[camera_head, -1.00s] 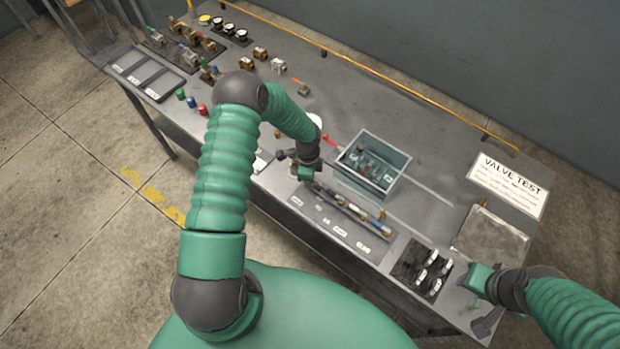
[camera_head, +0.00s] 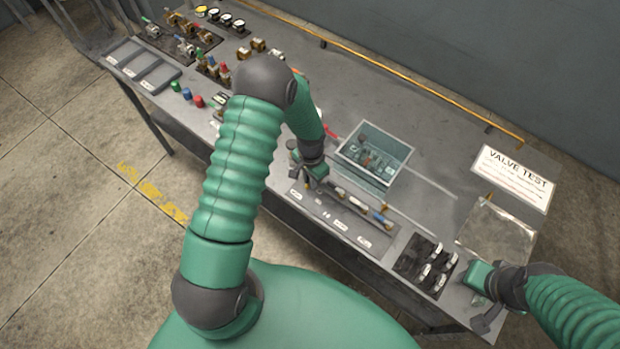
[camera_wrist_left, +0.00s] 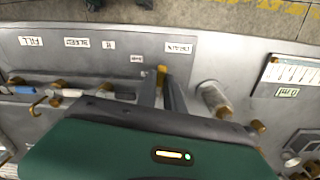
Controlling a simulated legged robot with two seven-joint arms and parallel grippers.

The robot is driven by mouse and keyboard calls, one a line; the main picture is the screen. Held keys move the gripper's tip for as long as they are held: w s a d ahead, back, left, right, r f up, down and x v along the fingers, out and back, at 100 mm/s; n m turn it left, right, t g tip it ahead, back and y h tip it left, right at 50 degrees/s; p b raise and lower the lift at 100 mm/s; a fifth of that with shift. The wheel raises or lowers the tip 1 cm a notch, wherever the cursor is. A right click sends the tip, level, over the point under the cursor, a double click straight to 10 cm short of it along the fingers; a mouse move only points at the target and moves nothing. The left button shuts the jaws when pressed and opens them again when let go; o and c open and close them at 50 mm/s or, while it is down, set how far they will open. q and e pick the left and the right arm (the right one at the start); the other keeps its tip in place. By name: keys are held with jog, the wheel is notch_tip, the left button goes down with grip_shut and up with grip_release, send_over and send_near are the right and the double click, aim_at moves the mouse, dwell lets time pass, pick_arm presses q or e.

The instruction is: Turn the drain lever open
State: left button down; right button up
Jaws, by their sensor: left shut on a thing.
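My left gripper (camera_head: 312,178) is at the left end of the valve row on the front of the bench. In the left wrist view its two fingers (camera_wrist_left: 163,90) are closed around a small brass-coloured piece (camera_wrist_left: 161,71), the drain lever, just beside the DRAIN label (camera_wrist_left: 180,48). Only the tip of the lever shows; the fingers and my wrist housing hide the rest, so its angle cannot be told. My right gripper (camera_head: 486,318) hangs low at the bench's right front corner, and its jaws are too unclear to read.
A clear-walled tank (camera_head: 372,160) stands behind the valve row. Further valves sit on the rail (camera_head: 350,208), with a black tray (camera_head: 427,264) of white-handled parts to its right. The VALVE TEST sign (camera_head: 515,178) lies at the back right. The bench's back middle is clear.

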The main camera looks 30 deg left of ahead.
pick_arm(q)
jog(key=shift+s+d+f+n, duration=0.1)
jog(key=shift+s+d+n, duration=0.05)
jog(key=shift+n, duration=0.35)
jog(key=shift+s+d+f+n, duration=0.1)
jog(key=shift+d+n, duration=0.05)
jog(key=shift+n, duration=0.35)
jog(key=shift+s, duration=0.1)
jog(key=c, duration=1.5)
grip_release()
jog(key=shift+o, duration=0.2)
jog(key=shift+r, duration=0.1)
jog(key=shift+r+b, duration=0.15)
jog(key=shift+b, duration=0.15)
notch_tip(320, 180, up, 16)
jog(key=b, duration=0.2)
jog(key=shift+w+r, duration=0.2)
jog(key=shift+a, duration=0.1)
